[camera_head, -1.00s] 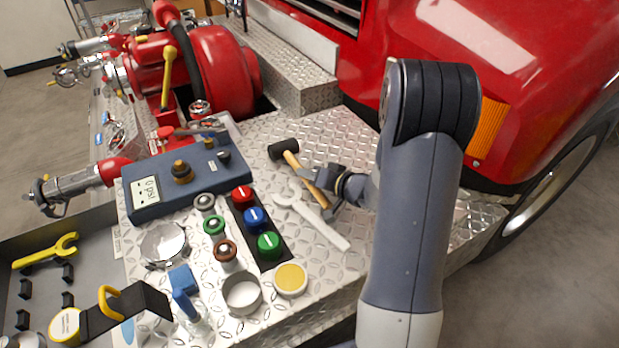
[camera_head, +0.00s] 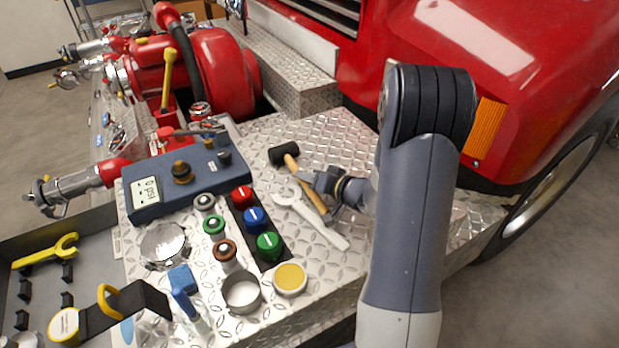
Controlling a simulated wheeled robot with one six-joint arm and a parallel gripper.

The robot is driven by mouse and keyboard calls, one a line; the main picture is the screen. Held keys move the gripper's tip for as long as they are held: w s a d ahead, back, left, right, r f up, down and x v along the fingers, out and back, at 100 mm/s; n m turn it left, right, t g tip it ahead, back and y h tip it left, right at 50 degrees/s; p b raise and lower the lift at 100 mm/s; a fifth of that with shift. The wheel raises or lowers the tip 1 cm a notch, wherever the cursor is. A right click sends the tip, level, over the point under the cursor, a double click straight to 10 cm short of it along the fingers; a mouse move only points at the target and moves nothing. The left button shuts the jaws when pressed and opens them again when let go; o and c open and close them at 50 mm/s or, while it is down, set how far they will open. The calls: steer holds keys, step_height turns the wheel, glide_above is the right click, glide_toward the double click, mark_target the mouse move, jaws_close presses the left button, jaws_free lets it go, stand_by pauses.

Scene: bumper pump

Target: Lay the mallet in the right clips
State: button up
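The mallet (camera_head: 309,184) has a black head and a wooden handle. It is at the deck's middle, head toward the back left and handle slanting to the front right. Small black clips (camera_head: 67,272) stand in the grey tray at the left, with another right-hand clip (camera_head: 67,300) nearer. These two look empty.
A pale wrench (camera_head: 308,217) lies beside the mallet. Coloured knobs (camera_head: 254,219), a blue gauge box (camera_head: 185,172), a clear spray bottle (camera_head: 188,300) and an open round cup (camera_head: 241,291) stand between the mallet and tray. A yellow wrench (camera_head: 45,252) lies at the tray's back.

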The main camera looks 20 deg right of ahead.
steer(key=shift+s+f, duration=0.3)
steer(key=shift+f, duration=0.4)
steer(key=shift+r, duration=0.25)
steer(key=v, duration=0.4)
steer(key=r+v, duration=0.1)
steer(key=v, duration=0.3)
steer(key=p+v, duration=0.1)
steer(key=v, duration=0.3)
steer(key=shift+w+r, duration=0.15)
steer(key=shift+w, duration=0.2)
steer(key=shift+w, duration=0.1)
steer(key=x, duration=1.2)
steer(key=shift+f, duration=0.2)
